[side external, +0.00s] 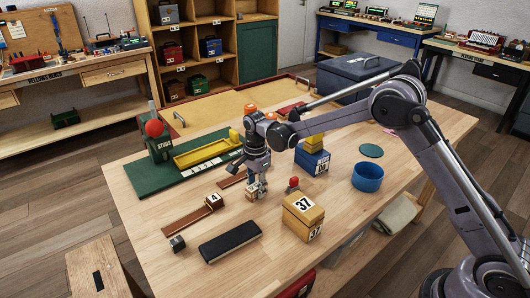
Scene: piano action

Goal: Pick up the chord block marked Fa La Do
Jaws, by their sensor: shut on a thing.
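My gripper (257,192) points down over the middle of the wooden table. It is shut on a small tan block (250,195) with a pale face. The marking on this block is too small to read, so I cannot tell whether it says Fa La Do. I cannot tell whether the block touches the table. Another small block (213,201) with a white label sits at the end of a brown strip (190,218), left of my gripper. A small dark green block (177,243) lies nearer the front left.
A green board (160,186) with a yellow tray (203,153) and a red-balled post (154,128) lies behind. A black bar (230,247), a tan box marked 37 (303,213), a blue box (312,162) and a blue bowl (367,177) surround my gripper.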

